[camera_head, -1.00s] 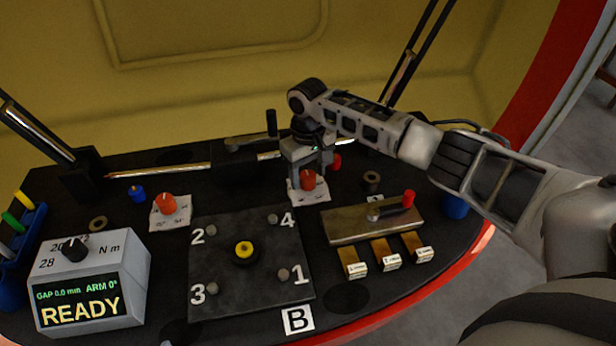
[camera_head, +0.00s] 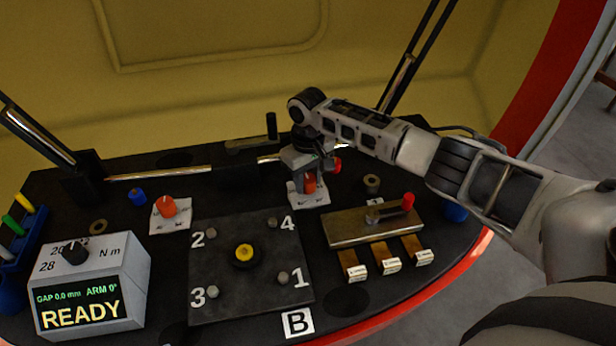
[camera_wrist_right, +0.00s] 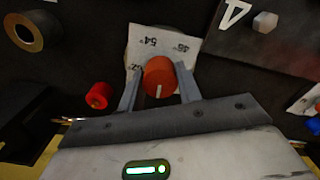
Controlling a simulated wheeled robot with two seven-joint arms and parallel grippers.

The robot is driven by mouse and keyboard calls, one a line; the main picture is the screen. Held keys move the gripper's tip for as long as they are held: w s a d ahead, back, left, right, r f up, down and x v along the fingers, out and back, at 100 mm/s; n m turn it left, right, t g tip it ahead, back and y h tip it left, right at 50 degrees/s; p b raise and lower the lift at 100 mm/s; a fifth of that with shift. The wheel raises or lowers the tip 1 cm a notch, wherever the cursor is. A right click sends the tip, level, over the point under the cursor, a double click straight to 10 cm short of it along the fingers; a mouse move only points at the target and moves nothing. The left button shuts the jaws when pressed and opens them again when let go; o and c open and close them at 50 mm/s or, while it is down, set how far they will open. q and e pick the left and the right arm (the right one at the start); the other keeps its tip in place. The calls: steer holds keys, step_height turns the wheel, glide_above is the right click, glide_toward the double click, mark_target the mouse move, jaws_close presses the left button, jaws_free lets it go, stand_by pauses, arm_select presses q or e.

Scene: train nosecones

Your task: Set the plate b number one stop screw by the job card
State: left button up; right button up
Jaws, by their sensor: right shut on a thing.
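Plate B (camera_head: 215,306) is a dark square plate with bolts marked 1 to 4 and a yellow-topped hub (camera_head: 244,256) in its middle. The number one bolt (camera_head: 283,278) is at its lower right. My right gripper (camera_head: 310,186) is shut on an orange-red knob (camera_wrist_right: 158,78), which stands on a white dial card (camera_wrist_right: 151,48) behind the plate's right corner. In the right wrist view a pale line on the knob points toward the gripper, and part of the scale is covered. My left gripper is not in view. No job card can be made out for certain.
A grey display box (camera_head: 90,285) reads READY, gap 0.0 mm, arm 0°. A second orange knob (camera_head: 166,206) sits left of the plate. A metal block with a red-ended lever (camera_head: 407,201) and several tagged gauges (camera_head: 391,265) lie right. A metal ring (camera_head: 372,184) is behind.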

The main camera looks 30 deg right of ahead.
steer(key=n+p, duration=0.2)
steer(key=shift+r+n, duration=0.15)
steer(key=shift+n, duration=0.15)
steer(key=n+p, duration=0.1)
steer(key=n, duration=0.2)
steer(key=shift+n+p, duration=0.3)
steer(key=n, duration=0.2)
steer(key=shift+n+p, duration=0.3)
steer(key=shift+n, duration=0.1)
steer(key=n, duration=0.3)
steer(key=shift+n, duration=0.4)
steer(key=n, duration=1)
steer(key=shift+n, duration=0.4)
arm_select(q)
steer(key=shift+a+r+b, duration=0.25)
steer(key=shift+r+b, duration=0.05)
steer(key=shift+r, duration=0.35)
arm_select(e)
steer(key=shift+n, duration=2.2)
